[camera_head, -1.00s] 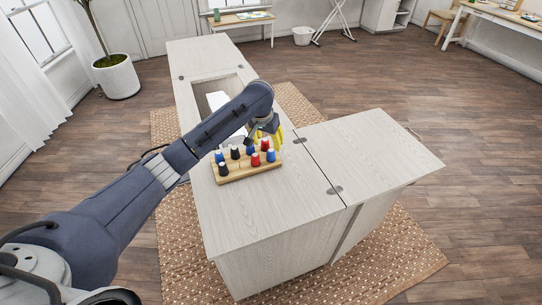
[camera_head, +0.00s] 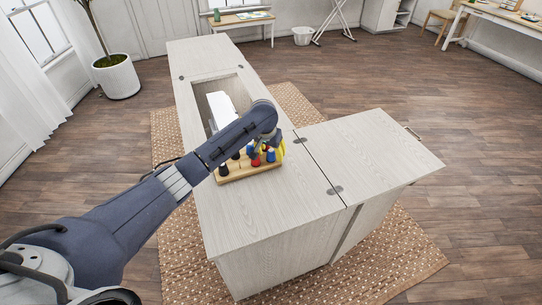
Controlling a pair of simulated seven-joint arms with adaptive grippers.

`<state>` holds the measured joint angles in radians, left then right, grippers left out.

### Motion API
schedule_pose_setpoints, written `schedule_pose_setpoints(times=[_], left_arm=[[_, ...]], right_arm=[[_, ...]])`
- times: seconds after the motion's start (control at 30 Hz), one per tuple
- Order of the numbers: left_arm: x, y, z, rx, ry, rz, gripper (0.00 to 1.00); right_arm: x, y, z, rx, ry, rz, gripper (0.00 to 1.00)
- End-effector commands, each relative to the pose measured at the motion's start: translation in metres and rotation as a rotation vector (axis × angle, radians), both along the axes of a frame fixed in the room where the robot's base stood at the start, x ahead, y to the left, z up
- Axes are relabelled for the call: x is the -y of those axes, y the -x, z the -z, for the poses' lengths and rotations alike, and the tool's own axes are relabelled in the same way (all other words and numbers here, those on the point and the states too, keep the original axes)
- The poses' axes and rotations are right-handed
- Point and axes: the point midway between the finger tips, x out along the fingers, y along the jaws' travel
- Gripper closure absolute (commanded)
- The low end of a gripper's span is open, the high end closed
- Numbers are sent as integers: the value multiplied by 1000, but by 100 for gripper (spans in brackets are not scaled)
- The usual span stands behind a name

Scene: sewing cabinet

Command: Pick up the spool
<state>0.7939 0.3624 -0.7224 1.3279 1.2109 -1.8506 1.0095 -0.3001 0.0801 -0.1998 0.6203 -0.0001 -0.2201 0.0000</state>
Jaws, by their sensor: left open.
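A wooden rack (camera_head: 237,175) on the pale wood cabinet holds several upright spools. A black spool (camera_head: 223,169) stands at its left end, a red spool (camera_head: 256,161) further right, and a blue spool (camera_head: 271,156) at the right end. My left arm reaches over the rack from the left and hides part of the back row. My left gripper (camera_head: 279,147), with yellow showing at its fingers, points down at the rack's right end, close to the blue and red spools. It is open. Whether it touches a spool is hidden. My right gripper is out of view.
The cabinet top (camera_head: 265,215) is clear in front of the rack. A side leaf (camera_head: 370,148) extends right and is bare. Behind the rack is a recessed opening with a white sewing machine (camera_head: 222,105) in it.

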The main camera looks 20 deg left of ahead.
Motion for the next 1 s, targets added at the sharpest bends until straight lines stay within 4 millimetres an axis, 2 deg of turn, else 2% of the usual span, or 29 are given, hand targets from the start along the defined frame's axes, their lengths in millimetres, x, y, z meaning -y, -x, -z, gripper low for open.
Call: schedule_pose_setpoints(times=[0.23,0.67,1.0], left_arm=[[0,0,0,0,0,0,44],[0,0,0,0,0,0,94],[0,0,0,0,0,0,97]], right_arm=[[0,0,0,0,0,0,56],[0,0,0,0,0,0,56],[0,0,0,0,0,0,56]])
